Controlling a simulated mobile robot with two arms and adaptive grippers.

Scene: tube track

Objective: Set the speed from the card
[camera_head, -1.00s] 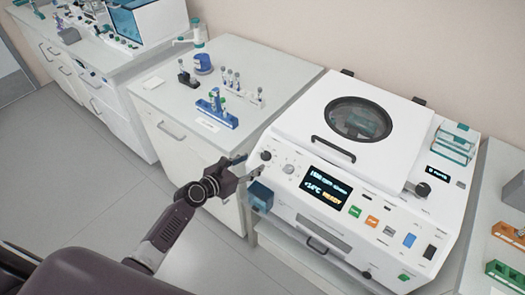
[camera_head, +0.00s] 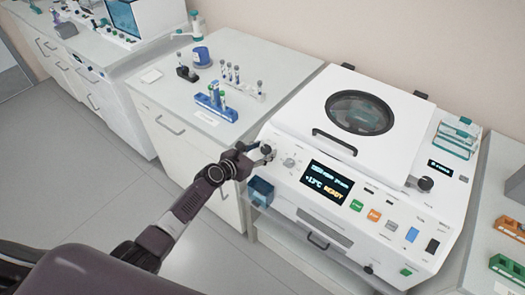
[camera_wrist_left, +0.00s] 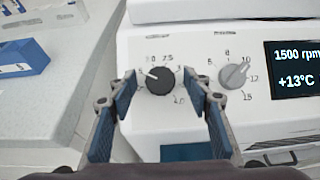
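The white centrifuge (camera_head: 300,205) has a lit display (camera_head: 326,182); in the wrist view the display (camera_wrist_left: 294,70) reads 1500 rpm and +13°C. In the head view it also shows READY. A dark round knob (camera_wrist_left: 160,80) with a white pointer toward the upper left sits on the panel in a numbered scale. A grey knob (camera_wrist_left: 234,75) with its own scale is to its right. My left gripper (camera_head: 262,154) is open in front of the panel, its blue-padded fingers on either side of the dark knob, with gaps visible. My right gripper is out of view. I cannot identify the card surely.
A blue bin (camera_head: 261,191) hangs by the panel's left corner, below the gripper. Coloured buttons (camera_head: 374,215) line the front at right. An orange rack (camera_head: 510,231) is far right.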

